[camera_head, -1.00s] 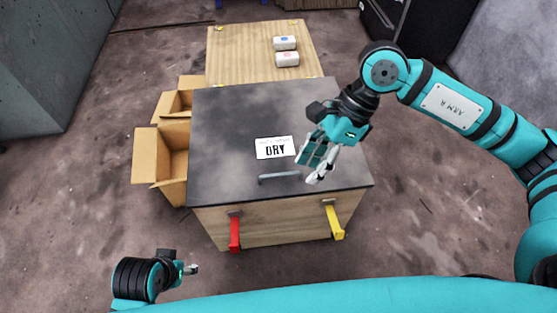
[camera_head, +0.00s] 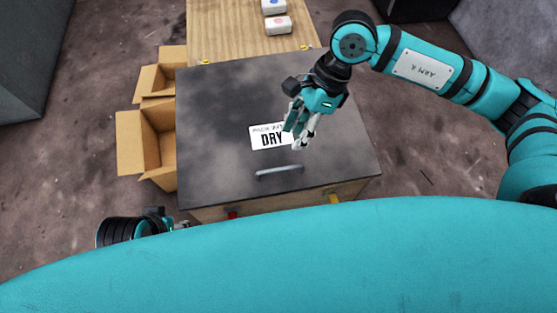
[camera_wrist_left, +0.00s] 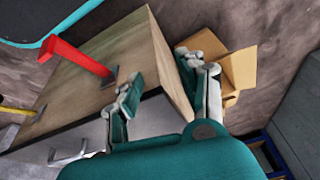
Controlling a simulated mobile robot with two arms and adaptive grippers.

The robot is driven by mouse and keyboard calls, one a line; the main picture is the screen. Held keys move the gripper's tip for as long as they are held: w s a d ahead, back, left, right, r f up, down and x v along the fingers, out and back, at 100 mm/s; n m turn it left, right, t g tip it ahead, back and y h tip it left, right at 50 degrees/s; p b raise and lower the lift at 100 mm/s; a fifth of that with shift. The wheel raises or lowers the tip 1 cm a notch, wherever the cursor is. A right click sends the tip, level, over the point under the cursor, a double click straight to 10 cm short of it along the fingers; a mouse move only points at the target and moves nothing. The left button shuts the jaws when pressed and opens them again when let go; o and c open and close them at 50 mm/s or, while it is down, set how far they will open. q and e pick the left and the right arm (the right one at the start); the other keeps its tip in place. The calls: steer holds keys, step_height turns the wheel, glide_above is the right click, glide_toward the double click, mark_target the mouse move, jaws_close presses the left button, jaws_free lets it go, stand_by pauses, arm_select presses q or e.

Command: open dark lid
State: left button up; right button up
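The dark lid (camera_head: 225,110) lies flat and closed on a wooden box (camera_head: 315,198). It has a grey bar handle (camera_head: 280,170) near its front edge and a white "DRY" label (camera_head: 266,137). The handle also shows in the left wrist view (camera_wrist_left: 68,153). My right gripper (camera_head: 298,135) hangs over the lid beside the label, behind the handle; its fingers look apart and empty. My left gripper (camera_head: 182,225) is low near the box's front left corner, partly hidden by my body. In the left wrist view its fingers (camera_wrist_left: 162,85) are spread and empty.
A red latch handle (camera_wrist_left: 80,57) and a yellow one (camera_wrist_left: 15,110) stick out from the box front. Open cardboard boxes (camera_head: 147,150) stand at the left. A wooden surface (camera_head: 225,30) behind carries two small white packs (camera_head: 278,24).

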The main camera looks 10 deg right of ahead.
mark_target(276, 169)
steer(key=b+x, duration=0.1)
steer(key=x, duration=1)
steer(key=shift+f, duration=0.2)
jaws_close()
